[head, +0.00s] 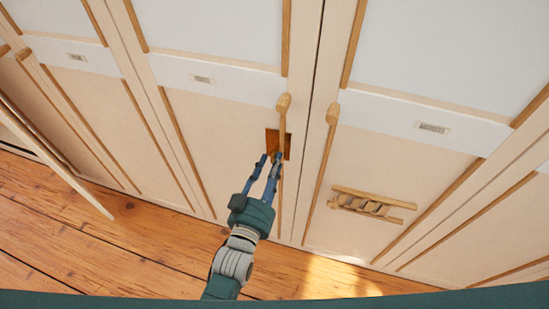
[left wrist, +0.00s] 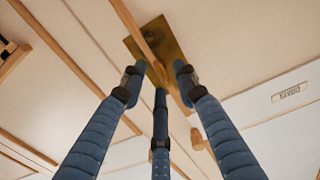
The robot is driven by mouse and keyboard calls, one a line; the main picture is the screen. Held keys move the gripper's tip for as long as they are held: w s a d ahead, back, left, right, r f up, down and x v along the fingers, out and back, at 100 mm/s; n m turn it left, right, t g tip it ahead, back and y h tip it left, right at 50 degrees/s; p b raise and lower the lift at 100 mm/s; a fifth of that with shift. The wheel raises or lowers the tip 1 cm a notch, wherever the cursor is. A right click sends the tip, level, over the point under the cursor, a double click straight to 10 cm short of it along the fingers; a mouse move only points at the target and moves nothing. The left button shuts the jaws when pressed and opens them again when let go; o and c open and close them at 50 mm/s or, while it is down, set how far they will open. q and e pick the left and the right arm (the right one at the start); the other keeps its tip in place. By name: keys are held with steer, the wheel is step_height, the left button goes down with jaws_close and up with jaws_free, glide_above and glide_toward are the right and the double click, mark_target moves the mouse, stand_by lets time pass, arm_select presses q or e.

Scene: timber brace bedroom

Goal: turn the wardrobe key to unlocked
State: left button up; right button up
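The wardrobe (head: 225,115) has pale doors with wooden trim. A brass lock plate (head: 270,140) is on a door beside a long wooden handle bar (head: 283,125). The plate also shows in the left wrist view (left wrist: 172,45), with the bar (left wrist: 147,36) crossing in front of it. I cannot make out a key; the bar and fingers cover part of the plate. My left gripper (head: 268,162) is just below the plate in the head view. Its blue fingers are spread apart, with tips close to the plate and bar in the left wrist view (left wrist: 159,72). Contact is unclear. My right gripper is not in view.
A second handle bar (head: 323,160) is on the neighbouring door to the right. A small wooden ladder-like piece (head: 370,204) is on that door. A panel (head: 45,150) stands out at the far left. The plank floor (head: 130,250) in front is clear.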

arm_select(q)
steer(key=v, duration=0.9)
steer(key=shift+s, duration=0.2)
steer(key=s+a+f+g+y, duration=0.1)
steer(key=s+a+f+g, duration=0.2)
steer(key=f, duration=0.8)
steer(key=s+a+f+g+y, duration=0.1)
steer(key=s+f+g, duration=0.25)
steer(key=f, duration=0.75)
steer(key=s+a+f+g, duration=0.2)
steer(key=s+f, duration=0.2)
steer(key=f, duration=0.8)
steer(key=s+a+f+g+y, duration=0.1)
steer(key=s+a+f+g, duration=0.1)
steer(key=s+a+f, duration=0.3)
steer(key=s+a+f+g+y, duration=0.1)
steer(key=s+a+f+g, duration=0.2)
steer(key=s+f, duration=0.3)
steer(key=s+a+f+n+g+y, duration=0.1)
steer(key=s+a+f, duration=0.4)
steer(key=s, duration=0.7)
steer(key=shift+s+a+f+g+y, duration=0.25)
steer(key=shift+s+a+g+y, duration=0.05)
steer(key=shift+a+g, duration=0.55)
